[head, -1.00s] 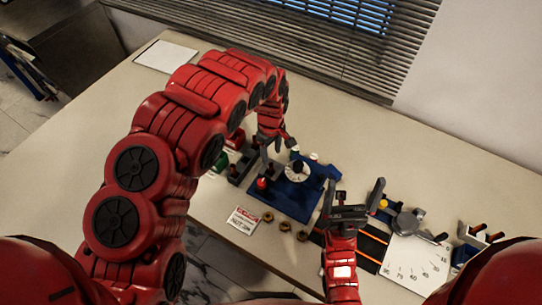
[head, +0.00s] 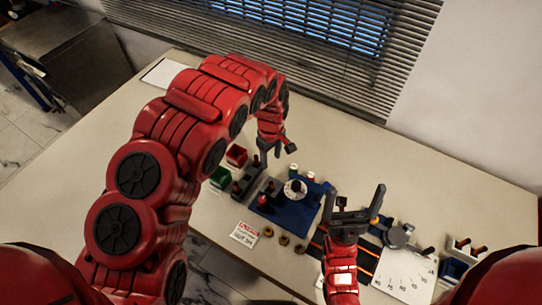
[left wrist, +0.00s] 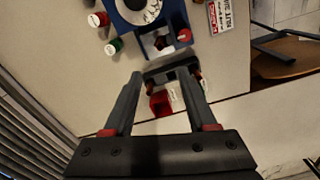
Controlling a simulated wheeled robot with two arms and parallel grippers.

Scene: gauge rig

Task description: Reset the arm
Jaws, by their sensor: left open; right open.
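The gauge arm, a grey lever on a round grey hub (head: 397,237) with a dark knob (head: 428,251), sits at the right of the table beside a white scale plate (head: 403,275) with numbers. The lever points right, past the plate's upper edge. My right gripper (head: 354,200) is open and empty, above the table left of the hub. My left gripper (head: 277,150) is open above the table behind the blue base. In the left wrist view its fingers (left wrist: 160,88) are spread, with a grey holder and a red bin (left wrist: 163,103) seen between them.
A blue base (head: 288,212) with a white dial (head: 295,189) stands mid-table. Red (head: 237,155) and green (head: 221,177) bins lie left of it. A warning card (head: 244,234) and several brass nuts (head: 284,240) lie in front.

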